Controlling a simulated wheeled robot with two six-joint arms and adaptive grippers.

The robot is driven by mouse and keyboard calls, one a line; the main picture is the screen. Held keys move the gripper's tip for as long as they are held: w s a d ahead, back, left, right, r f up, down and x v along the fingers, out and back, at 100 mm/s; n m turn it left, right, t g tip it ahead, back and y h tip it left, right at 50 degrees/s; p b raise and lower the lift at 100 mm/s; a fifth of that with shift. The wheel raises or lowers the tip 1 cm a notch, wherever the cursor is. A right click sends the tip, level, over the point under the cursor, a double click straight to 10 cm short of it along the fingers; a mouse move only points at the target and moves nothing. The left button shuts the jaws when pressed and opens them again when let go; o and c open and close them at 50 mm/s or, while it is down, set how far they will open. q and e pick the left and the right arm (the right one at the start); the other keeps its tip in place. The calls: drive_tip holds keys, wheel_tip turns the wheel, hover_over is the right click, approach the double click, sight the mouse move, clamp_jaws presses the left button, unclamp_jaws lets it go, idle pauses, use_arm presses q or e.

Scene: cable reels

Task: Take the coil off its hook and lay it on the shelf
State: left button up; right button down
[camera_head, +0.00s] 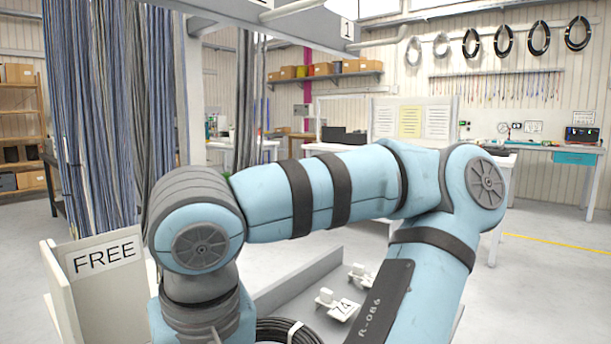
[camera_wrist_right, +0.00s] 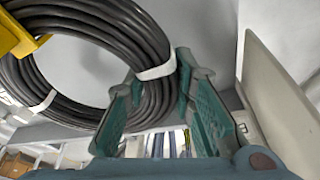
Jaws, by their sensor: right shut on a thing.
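In the right wrist view a black coil (camera_wrist_right: 90,28) with white tape bands fills the upper left. My right gripper (camera_wrist_right: 161,76) is shut on the coil's near right side, with the strands between its two teal fingers. A yellow piece (camera_wrist_right: 14,36) crosses the coil at the upper left; I cannot tell whether it touches it. In the head view part of a black coil (camera_head: 288,331) shows at the bottom edge between my arm links; I cannot tell if it is the same one. A pale shelf bay (camera_head: 104,285) carries a FREE label. My left gripper is not in view.
A cream panel (camera_wrist_right: 280,85) stands right of my gripper in the wrist view. White tagged pieces (camera_head: 338,304) sit on a grey surface beside my arm. Hanging cables (camera_head: 105,110) fill the left. Several coils (camera_head: 505,40) hang on the back wall.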

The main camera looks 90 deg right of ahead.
drive_tip(key=shift+s+d+f+b, duration=0.2)
drive_tip(key=shift+d+f, duration=0.25)
drive_tip(key=shift+f, duration=0.05)
drive_tip(key=shift+s+d+f+b, duration=0.15)
drive_tip(key=shift+s+d+f, duration=0.05)
drive_tip(key=shift+d+f, duration=0.25)
drive_tip(key=c, duration=1.8)
unclamp_jaws()
drive_tip(key=shift+a, duration=0.2)
drive_tip(key=o, duration=0.5)
drive_tip(key=shift+d+f, duration=0.15)
drive_tip(key=o, duration=0.7)
drive_tip(key=shift+s, duration=0.1)
